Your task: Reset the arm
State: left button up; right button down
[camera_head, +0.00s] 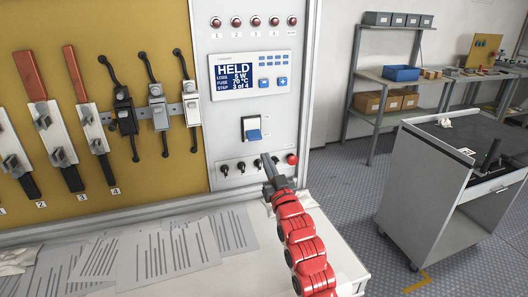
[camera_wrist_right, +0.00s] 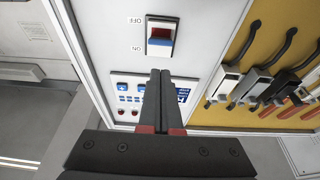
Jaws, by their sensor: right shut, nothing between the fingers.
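My right arm (camera_head: 303,240) is red and reaches up from the lower right in the head view. Its dark gripper (camera_head: 266,162) is shut and empty, with the fingertips just below the rocker switch (camera_head: 251,128) on the grey panel (camera_head: 225,120). In the right wrist view the closed fingers (camera_wrist_right: 160,75) point toward the same switch (camera_wrist_right: 161,37), which has a blue and a red part and OFF and ON labels. I cannot tell whether the fingertips touch the panel. My left gripper is not in view.
Small black toggles (camera_head: 241,167) and a red button (camera_head: 292,159) sit near the gripper. Fuse switches (camera_head: 122,115) line the yellow board at left. Papers (camera_head: 160,252) lie on the bench; a grey cart (camera_head: 425,185) stands right.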

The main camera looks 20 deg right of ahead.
jog(key=shift+f, duration=0.25)
jog(key=shift+s, duration=0.1)
